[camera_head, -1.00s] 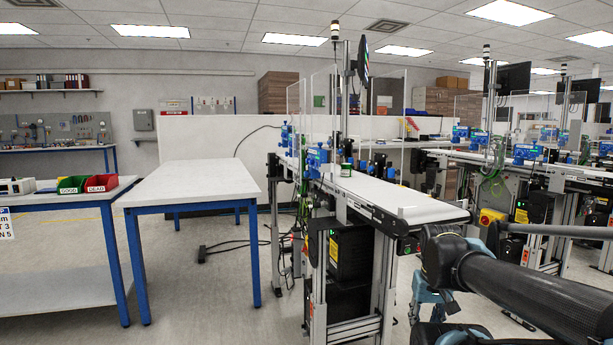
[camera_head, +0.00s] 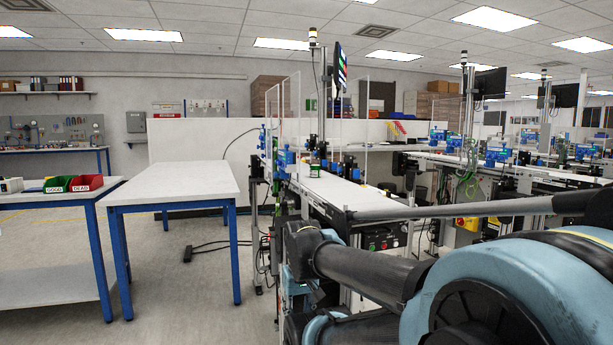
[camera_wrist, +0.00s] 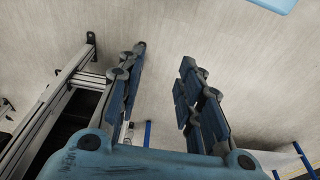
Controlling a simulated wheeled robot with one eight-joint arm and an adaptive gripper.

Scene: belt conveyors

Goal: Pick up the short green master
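A small green and white object (camera_head: 315,170), likely the short green master, stands on the white belt conveyor (camera_head: 335,190) in the head view. It is too small there for me to see its details. My gripper (camera_wrist: 163,55) shows in the wrist view with its two fingers well apart and nothing between them. It points at the floor beside a metal frame, and the green object is not in that view. In the head view my arm crosses the front right and hides the near part of the conveyor; the fingers cannot be made out there.
An empty white table with blue legs (camera_head: 170,185) stands left of the conveyor. Further left, a bench holds a green bin (camera_head: 58,184) and a red bin (camera_head: 86,183). Clear panels and a post (camera_head: 322,95) rise beside the belt. More conveyors (camera_head: 540,170) stand at the right.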

